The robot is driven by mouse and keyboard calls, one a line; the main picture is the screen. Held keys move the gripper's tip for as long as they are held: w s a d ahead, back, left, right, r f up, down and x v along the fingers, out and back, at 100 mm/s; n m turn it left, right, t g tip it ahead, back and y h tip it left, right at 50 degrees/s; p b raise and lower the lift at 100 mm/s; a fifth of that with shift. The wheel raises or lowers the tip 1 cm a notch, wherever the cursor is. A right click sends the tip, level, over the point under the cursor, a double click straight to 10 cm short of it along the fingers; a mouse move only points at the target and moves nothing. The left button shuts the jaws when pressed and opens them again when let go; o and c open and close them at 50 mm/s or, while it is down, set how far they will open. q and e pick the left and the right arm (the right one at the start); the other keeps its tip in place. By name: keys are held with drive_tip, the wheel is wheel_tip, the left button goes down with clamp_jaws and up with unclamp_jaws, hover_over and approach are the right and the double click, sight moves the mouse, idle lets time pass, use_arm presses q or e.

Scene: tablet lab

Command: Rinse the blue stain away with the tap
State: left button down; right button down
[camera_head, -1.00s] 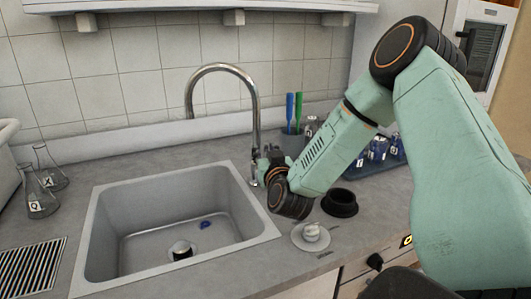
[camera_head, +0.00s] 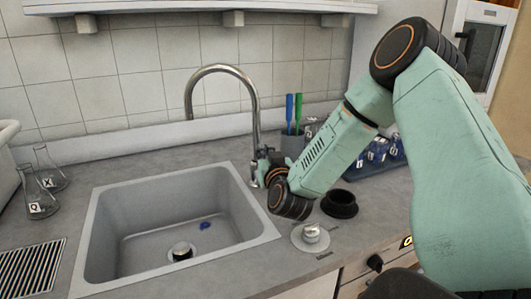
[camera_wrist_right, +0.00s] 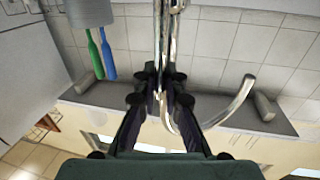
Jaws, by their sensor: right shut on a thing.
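The blue stain (camera_head: 206,226) is a small dark-blue patch on the floor of the grey sink (camera_head: 255,222), to the right of the drain (camera_head: 181,250). The chrome tap (camera_head: 223,68) rises behind the sink's right rear corner, and its curved spout arches left with its end toward the sink. No water stream shows. My right gripper (camera_head: 261,165) is at the lower part of the tap, shut on it. The right wrist view shows my fingers (camera_wrist_right: 160,76) closed together at the chrome tap (camera_wrist_right: 239,95); the exact gripped part is hard to see. My left gripper is out of view.
Flasks (camera_head: 41,198) stand left of the sink near a drain grille (camera_head: 30,267). Right of the sink are a white-topped round piece (camera_head: 311,236), a black ring-shaped holder (camera_head: 340,204), a cup with blue and green sticks (camera_head: 292,146) and a blue rack (camera_head: 372,166).

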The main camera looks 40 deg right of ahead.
drive_tip(key=shift+w+a+f+n+p, duration=0.1)
drive_tip(key=shift+w+a+n+p, duration=0.1)
drive_tip(key=shift+a+n+p, duration=0.5)
drive_tip(key=shift+d+f, duration=0.1)
drive_tip(key=shift+f, duration=0.05)
drive_tip(key=c, duration=1.5)
unclamp_jaws()
drive_tip(key=shift+s+r, duration=0.15)
drive_tip(key=shift+r, duration=0.05)
drive_tip(key=shift+o, duration=0.3)
drive_tip(key=shift+w, duration=0.2)
drive_tip(key=shift+f, duration=0.1)
drive_tip(key=v, duration=1.2)
